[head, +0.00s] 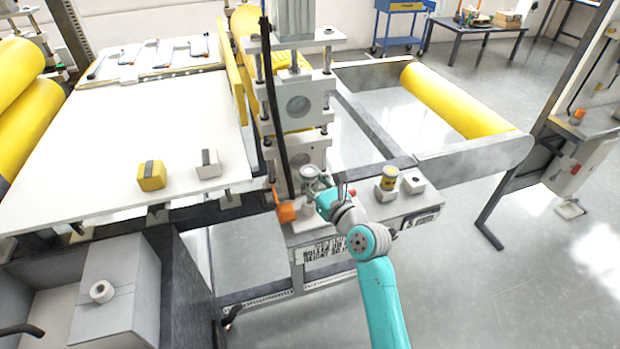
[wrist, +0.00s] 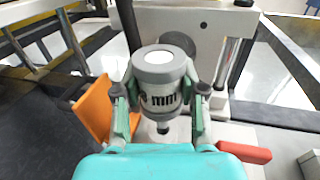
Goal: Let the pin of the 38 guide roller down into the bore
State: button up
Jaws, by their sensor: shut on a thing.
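My gripper (wrist: 160,95) is shut on a grey roller with a pale round top and dark "mm" lettering (wrist: 158,70), taken to be the 38 guide roller; its number is not readable. The roller stands roughly upright between the two green fingers. A short dark pin (wrist: 163,127) shows under it, above a pale surface. The bore is not visible beneath it, and I cannot tell whether the pin tip touches anything. In the head view my gripper (head: 319,192) holds the roller (head: 310,173) in front of the upright roller stand (head: 300,110).
An orange part (head: 285,212) stands close left of my gripper, and a red handle (wrist: 245,153) lies at right in the wrist view. A white table (head: 100,130) lies left.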

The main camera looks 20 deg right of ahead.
aim_at(310, 199)
jog(key=shift+f, duration=2.5)
jog(key=o, duration=1.3)
jog(key=v, duration=1.2)
